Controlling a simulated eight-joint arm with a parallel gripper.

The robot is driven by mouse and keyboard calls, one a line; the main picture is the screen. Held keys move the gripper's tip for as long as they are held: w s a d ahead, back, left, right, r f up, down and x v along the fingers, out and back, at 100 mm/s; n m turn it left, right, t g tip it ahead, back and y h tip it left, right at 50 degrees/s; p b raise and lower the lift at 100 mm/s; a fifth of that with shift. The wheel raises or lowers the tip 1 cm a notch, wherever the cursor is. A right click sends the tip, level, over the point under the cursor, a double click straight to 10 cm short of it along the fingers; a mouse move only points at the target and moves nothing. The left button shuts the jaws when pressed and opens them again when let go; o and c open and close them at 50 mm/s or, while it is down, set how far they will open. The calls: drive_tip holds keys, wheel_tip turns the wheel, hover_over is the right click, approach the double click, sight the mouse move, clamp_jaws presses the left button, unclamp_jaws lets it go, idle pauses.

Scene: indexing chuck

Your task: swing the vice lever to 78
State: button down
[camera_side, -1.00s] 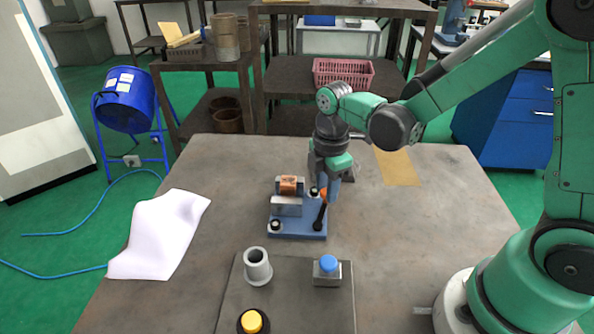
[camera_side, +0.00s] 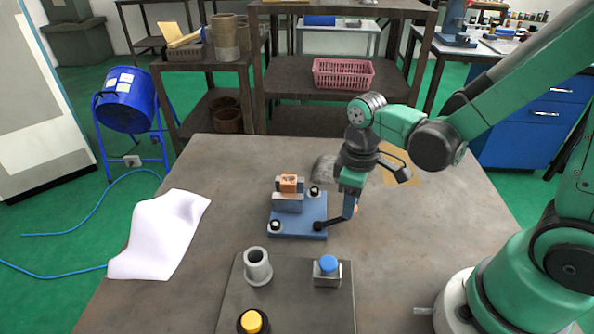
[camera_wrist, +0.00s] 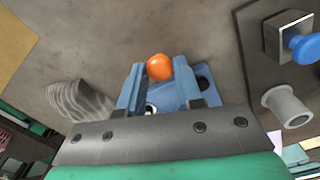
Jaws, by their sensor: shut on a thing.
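The vice has a blue base plate (camera_side: 290,229) with grey jaws and a copper-coloured block (camera_side: 289,184) between them. Its black lever (camera_side: 335,221) starts at a pivot at the plate's front right corner and points right and slightly away, out past the plate's edge. The lever ends in an orange knob (camera_wrist: 159,67). My gripper (camera_side: 349,212) is shut on the lever's knob end, and the knob shows between the two blue fingers in the wrist view (camera_wrist: 158,82). In the side view the fingers mostly hide the knob. No scale marking is readable.
A grey plate in front carries a grey hollow cylinder (camera_side: 258,266), a blue button (camera_side: 328,264) on a metal box and a yellow button (camera_side: 251,321). A grey ribbed object (camera_side: 323,168) lies behind the vice. A white sheet (camera_side: 160,235) lies left. The table right of the lever is clear.

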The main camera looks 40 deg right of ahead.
drive_tip(key=shift+s+a+m, duration=0.25)
drive_tip(key=shift+s+m, duration=0.35)
drive_tip(key=shift+m, duration=0.6)
drive_tip(key=c, duration=0.9)
unclamp_jaws()
drive_tip(key=shift+o, duration=0.2)
drive_tip(key=shift+r, duration=2.8)
